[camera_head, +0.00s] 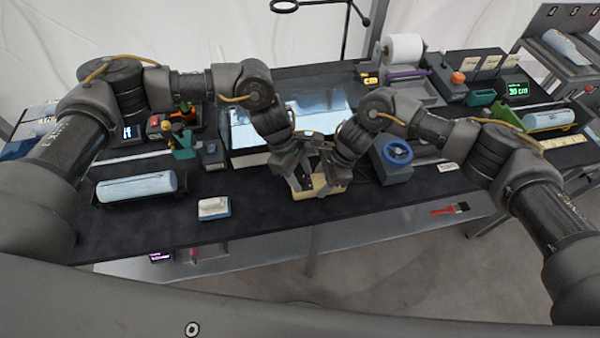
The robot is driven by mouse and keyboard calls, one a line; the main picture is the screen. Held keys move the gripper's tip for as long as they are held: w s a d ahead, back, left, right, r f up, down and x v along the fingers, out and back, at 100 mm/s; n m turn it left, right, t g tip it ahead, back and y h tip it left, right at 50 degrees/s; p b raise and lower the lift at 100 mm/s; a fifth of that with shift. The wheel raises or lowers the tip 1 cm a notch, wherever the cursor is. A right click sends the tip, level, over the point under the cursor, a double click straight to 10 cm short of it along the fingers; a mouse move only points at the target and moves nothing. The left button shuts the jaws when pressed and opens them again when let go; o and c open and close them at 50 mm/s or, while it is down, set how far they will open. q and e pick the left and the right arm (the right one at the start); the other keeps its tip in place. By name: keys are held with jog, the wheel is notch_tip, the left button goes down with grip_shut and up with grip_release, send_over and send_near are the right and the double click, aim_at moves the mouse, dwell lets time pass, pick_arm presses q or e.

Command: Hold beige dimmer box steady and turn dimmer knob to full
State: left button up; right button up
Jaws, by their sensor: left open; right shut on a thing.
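The beige dimmer box (336,190) sits on the dark table at its front middle, below both grippers. Much of its top is covered by the grippers, and I cannot make out the dimmer knob. My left gripper (300,183) is open over the left part of the box; I cannot tell if it touches. My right gripper (326,178) is shut on the box at its right part. The two grippers are very close together.
A blue handwheel on a grey block (397,160) stands just right of the grippers. A bright light panel (290,105) lies behind. A blue-white roll on a stand (138,187) and a small white-blue block (214,207) are left. A red brush (450,209) lies on the lower shelf.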

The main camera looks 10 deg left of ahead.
pick_arm(q)
jog(key=v, duration=1.2)
jog(key=s+d+n+t+y, duration=0.2)
jog(key=s+n+t, duration=0.1)
jog(key=n, duration=0.8)
jog(key=s+d+n+t+y, duration=0.2)
jog(key=s+d+n+t, duration=0.1)
jog(key=n, duration=0.8)
jog(key=shift+s+n, duration=0.3)
jog(key=shift+s, duration=0.2)
